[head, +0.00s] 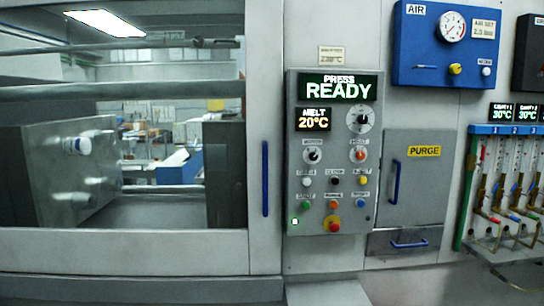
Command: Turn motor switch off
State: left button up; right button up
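The grey control panel (366,208) stands in the middle of the head view. A black rotary knob (313,155) on a pale round plate sits at its middle left. The small label above it appears to read MOTOR, but it is blurred. I cannot tell clearly which way its pointer is turned. An orange-red knob (360,155) sits to its right under a label that looks like HEAT. The green display (338,88) reads PRESS READY. The smaller display (313,119) reads MELT 20°C. Neither of my grippers is in view.
Below the knobs are several coloured buttons and a red mushroom button (332,224). A blue vertical handle (265,178) is left of the panel, beside the machine window. A PURGE door (427,190) and blue AIR panel (420,50) are on the right. Nothing blocks the panel front.

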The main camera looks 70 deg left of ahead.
aim_at(313, 155)
jog(key=u, duration=1.85)
